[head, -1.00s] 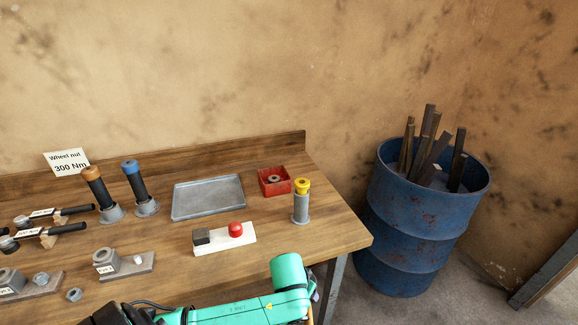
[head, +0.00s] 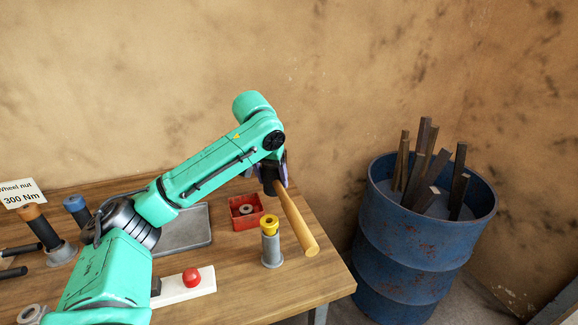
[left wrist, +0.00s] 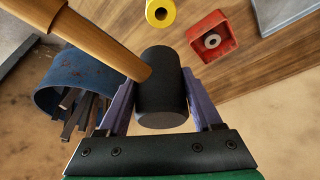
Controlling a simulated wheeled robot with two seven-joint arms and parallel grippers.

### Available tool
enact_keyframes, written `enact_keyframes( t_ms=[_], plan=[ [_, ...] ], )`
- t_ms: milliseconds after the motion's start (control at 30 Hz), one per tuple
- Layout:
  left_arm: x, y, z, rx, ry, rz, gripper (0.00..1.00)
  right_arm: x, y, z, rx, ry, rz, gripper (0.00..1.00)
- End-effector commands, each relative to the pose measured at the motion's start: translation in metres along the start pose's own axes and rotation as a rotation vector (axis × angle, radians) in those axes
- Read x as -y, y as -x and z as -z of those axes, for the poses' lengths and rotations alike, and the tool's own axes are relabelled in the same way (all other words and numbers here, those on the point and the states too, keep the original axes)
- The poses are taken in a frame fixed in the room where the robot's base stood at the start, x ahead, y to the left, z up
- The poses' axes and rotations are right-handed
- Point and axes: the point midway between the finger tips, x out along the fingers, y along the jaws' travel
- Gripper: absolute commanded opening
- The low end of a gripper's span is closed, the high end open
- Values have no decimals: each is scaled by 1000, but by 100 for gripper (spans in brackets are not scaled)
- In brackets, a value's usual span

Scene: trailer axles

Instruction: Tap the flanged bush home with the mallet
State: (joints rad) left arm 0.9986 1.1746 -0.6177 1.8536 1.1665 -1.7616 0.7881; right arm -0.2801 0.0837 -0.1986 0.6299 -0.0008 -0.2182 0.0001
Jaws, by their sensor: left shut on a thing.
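My left gripper (head: 272,172) is shut on the black head of the mallet (left wrist: 163,88), held above the back right of the bench. The mallet's wooden handle (head: 297,222) slants down to the right in the head view and runs to the upper left in the left wrist view. The yellow flanged bush (head: 269,222) sits upright on top of a grey cylinder (head: 271,248), left of the handle and apart from it in the picture. The bush's open top also shows in the left wrist view (left wrist: 160,12). My right gripper is out of view.
A red box (head: 245,222) with a grey ring stands behind the bush. A grey tray (head: 190,240) is partly hidden by my left arm. A white block with a red knob (head: 192,278) lies in front. A blue barrel (head: 410,240) with wooden offcuts stands right of the bench.

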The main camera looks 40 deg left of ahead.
Motion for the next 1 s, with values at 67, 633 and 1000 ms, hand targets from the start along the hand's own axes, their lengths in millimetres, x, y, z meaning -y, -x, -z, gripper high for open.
enact_keyframes(
  t_ms=[67, 633, 1000],
  plan=[
    [1, 2, 1, -4, 2, 1, 0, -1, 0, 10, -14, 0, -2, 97],
    [1, -20, -11, -5, 2, -1, 0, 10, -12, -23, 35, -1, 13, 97],
    [1, -41, -19, -8, 2, -2, 0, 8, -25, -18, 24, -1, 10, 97]
  ],
)
